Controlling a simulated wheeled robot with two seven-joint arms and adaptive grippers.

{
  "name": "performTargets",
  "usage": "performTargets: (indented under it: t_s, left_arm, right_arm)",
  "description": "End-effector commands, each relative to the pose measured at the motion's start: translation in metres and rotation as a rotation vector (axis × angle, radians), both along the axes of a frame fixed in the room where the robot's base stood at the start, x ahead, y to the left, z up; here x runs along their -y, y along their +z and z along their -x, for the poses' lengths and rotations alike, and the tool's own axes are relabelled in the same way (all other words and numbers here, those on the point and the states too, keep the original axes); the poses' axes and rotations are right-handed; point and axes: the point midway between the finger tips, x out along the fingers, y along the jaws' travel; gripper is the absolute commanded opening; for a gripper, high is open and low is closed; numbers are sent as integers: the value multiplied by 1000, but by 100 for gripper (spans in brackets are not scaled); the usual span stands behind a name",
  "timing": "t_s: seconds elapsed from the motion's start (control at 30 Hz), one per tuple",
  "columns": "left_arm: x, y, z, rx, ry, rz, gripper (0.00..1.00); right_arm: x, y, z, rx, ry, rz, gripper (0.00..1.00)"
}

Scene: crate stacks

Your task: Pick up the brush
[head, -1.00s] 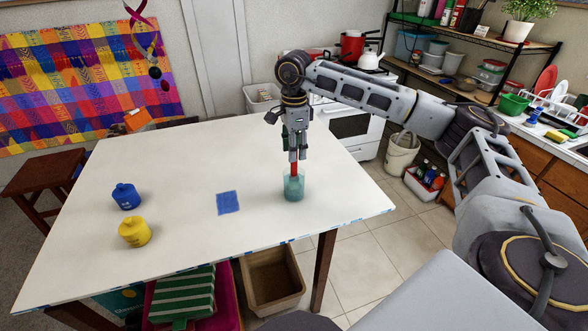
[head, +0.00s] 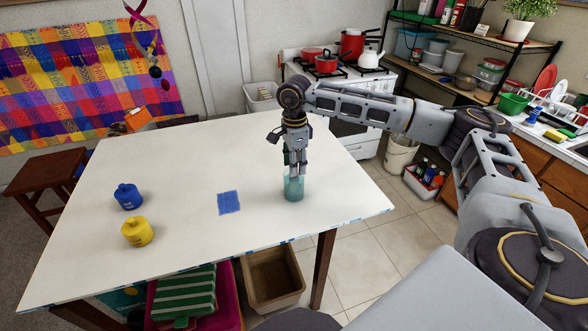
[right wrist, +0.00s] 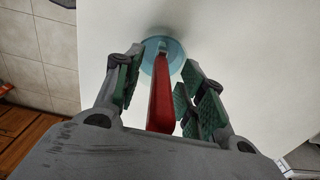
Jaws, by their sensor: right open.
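The brush has a red handle, seen in the right wrist view (right wrist: 160,98), and stands in a translucent teal cup (head: 293,190) on the white table; the cup also shows in the right wrist view (right wrist: 148,64). My right gripper (head: 295,170) points down over the cup, its fingertips by the rim. In the right wrist view its green-padded fingers (right wrist: 161,83) are open, one on each side of the handle. In the head view the gripper hides the handle. My left gripper is out of view.
A blue cloth square (head: 229,202) lies on the table (head: 190,165) left of the cup. The table's right edge lies near the cup; a stove (head: 350,125) is behind.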

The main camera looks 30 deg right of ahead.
Motion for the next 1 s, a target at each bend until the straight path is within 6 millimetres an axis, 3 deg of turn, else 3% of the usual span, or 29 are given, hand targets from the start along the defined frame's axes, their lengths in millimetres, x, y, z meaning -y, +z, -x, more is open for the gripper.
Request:
performTargets:
  t_s: [0.33,0.63,1.0]
  left_arm:
    - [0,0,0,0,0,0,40]
    - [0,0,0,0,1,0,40]
    - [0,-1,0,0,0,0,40]
  right_arm:
    - [0,0,0,0,0,0,40]
    - [0,0,0,0,0,0,2]
    - [0,1,0,1,0,0,0]
